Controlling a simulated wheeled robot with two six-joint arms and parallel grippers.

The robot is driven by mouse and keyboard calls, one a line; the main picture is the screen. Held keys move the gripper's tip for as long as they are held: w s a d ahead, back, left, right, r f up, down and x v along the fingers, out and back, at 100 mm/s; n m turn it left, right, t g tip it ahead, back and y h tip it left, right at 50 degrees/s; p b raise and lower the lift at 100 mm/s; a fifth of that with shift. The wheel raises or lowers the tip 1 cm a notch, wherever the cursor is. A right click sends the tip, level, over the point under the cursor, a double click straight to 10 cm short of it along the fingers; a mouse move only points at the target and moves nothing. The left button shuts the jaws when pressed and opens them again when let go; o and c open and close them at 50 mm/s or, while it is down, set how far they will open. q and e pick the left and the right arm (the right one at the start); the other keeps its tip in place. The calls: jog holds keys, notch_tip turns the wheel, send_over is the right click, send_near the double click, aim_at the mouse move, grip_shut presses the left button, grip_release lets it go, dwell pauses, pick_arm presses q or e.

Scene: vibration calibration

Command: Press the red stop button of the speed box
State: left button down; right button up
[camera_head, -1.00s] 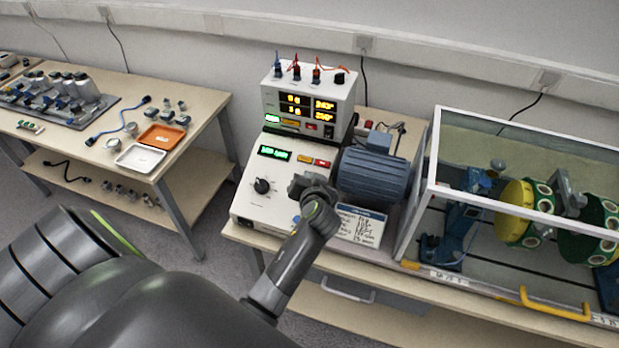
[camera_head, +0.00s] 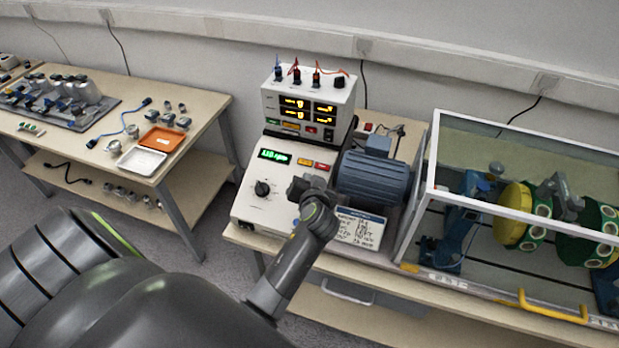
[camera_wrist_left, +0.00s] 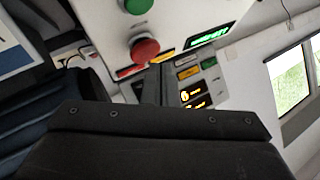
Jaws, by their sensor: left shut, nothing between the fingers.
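The speed box (camera_head: 262,191) is a white sloped box with a lit green display (camera_head: 274,156) and a black knob (camera_head: 262,188). In the left wrist view its round red stop button (camera_wrist_left: 143,48) stands below a green button (camera_wrist_left: 138,5). My left gripper (camera_head: 303,188) is shut and empty over the right part of the box's panel, hiding the red button in the head view. In the left wrist view the closed fingertips (camera_wrist_left: 153,80) are close to the red button's lower edge; I cannot tell whether they touch it. My right gripper is not in view.
A blue-grey motor (camera_head: 373,178) sits right of the gripper. A meter unit (camera_head: 310,110) with cables stands behind the speed box. A glazed case (camera_head: 432,165) with rotating discs stands at the right. Another table with an orange tray (camera_head: 162,139) is at left.

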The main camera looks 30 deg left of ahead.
pick_arm(q)
jog(key=shift+r, duration=0.15)
jog(key=r+p, duration=0.1)
jog(key=s+r+p, duration=0.1)
jog(key=r+p, duration=0.1)
jog(key=s+r+p, duration=0.1)
jog(key=shift+s+d+r, duration=0.1)
jog(key=shift+d+r, duration=0.15)
jog(key=shift+d, duration=0.05)
dwell(0.9)
